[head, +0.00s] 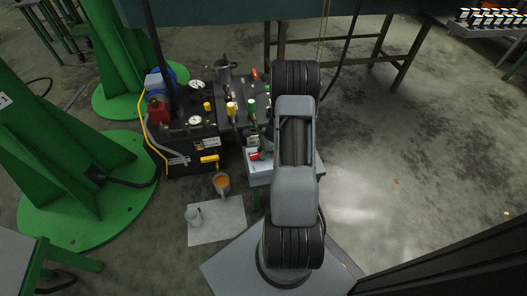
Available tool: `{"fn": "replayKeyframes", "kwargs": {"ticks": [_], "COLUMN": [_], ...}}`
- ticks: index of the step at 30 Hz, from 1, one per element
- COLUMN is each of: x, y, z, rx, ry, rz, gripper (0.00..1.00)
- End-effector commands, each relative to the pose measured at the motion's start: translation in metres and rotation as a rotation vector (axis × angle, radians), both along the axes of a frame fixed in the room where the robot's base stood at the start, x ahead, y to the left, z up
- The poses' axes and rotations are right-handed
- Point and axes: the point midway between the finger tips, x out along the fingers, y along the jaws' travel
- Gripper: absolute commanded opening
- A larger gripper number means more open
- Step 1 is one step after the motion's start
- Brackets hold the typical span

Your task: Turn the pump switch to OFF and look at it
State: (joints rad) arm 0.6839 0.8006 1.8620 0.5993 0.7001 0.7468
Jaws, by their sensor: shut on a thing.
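A pale grey box (258,172) stands at the front right of the pump unit, partly behind my arm.
The pump unit (178,160) carries gauges, yellow and green-topped valves and hoses. Green stands (85,190) fill the left. Floor at right is clear.

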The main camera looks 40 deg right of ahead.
Motion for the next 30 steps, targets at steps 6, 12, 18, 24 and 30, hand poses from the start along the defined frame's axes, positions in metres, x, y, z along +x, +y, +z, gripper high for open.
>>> {"fn": "replayKeyframes", "kwargs": {"ticks": [6, 12, 18, 24, 30], "x": [0.0006, 0.0013, 0.0024, 0.0028, 0.0032], "y": [0.0000, -0.0001, -0.0003, 0.0002, 0.0006], "z": [0.0021, 0.0020, 0.0017, 0.0014, 0.0010], "rx": [0.001, 0.002, 0.000, 0.000, 0.001], "ry": [0.002, 0.001, 0.000, 0.001, 0.001], "rz": [0.173, 0.364, 0.554, 0.746, 0.936], "gripper": [0.04, 0.04, 0.04, 0.04, 0.04]}}
